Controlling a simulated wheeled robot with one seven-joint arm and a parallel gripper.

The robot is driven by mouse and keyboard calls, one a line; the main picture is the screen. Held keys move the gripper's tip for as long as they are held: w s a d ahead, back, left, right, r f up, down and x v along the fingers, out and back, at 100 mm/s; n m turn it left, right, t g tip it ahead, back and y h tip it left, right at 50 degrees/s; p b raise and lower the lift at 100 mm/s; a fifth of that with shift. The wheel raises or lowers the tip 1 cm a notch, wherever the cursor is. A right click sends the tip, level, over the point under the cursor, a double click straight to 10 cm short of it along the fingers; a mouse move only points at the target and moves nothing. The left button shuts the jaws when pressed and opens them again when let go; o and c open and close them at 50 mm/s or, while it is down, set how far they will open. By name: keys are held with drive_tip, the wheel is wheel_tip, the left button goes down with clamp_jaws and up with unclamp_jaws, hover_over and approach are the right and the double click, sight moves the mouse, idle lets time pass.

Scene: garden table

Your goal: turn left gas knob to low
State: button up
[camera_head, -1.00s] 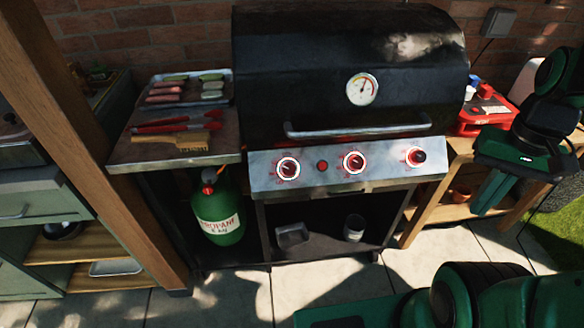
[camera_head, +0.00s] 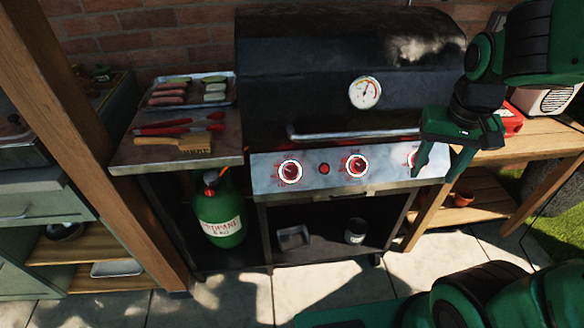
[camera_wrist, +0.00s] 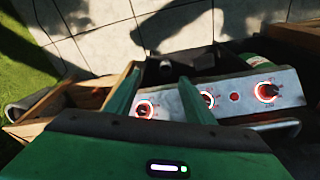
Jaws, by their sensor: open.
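The left gas knob (camera_head: 290,171) is on the left of the grill's silver control panel (camera_head: 325,182), with a lit red and white ring around it. It also shows at the right of the wrist view (camera_wrist: 266,91). The middle knob (camera_head: 355,164) is in the panel's centre, and the right knob (camera_head: 412,157) is partly hidden behind a finger. My gripper (camera_head: 436,175) is open and empty, in front of the panel's right end, fingers pointing down. In the wrist view its green fingers (camera_wrist: 160,95) frame the right knob (camera_wrist: 145,108). It is well right of the left knob.
A black lid with a handle (camera_head: 355,134) is above the panel. A side shelf (camera_head: 165,155) at left holds a tray, red tongs and a brush. A green propane tank (camera_head: 220,212) stands below it. A wooden table (camera_head: 545,140) is at right. Space before the left knob is clear.

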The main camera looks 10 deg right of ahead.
drive_tip(key=w+a+n+t, duration=0.2)
drive_tip(key=w+a, duration=0.7)
drive_tip(key=a, duration=0.5)
drive_tip(key=n+t+y, duration=0.1)
drive_tip(key=n+y, duration=0.1)
approach(292, 170)
drive_tip(key=x, duration=0.8)
drive_tip(key=shift+f, duration=0.3)
drive_tip(key=shift+c, duration=0.7)
drive_tip(key=c, duration=0.9)
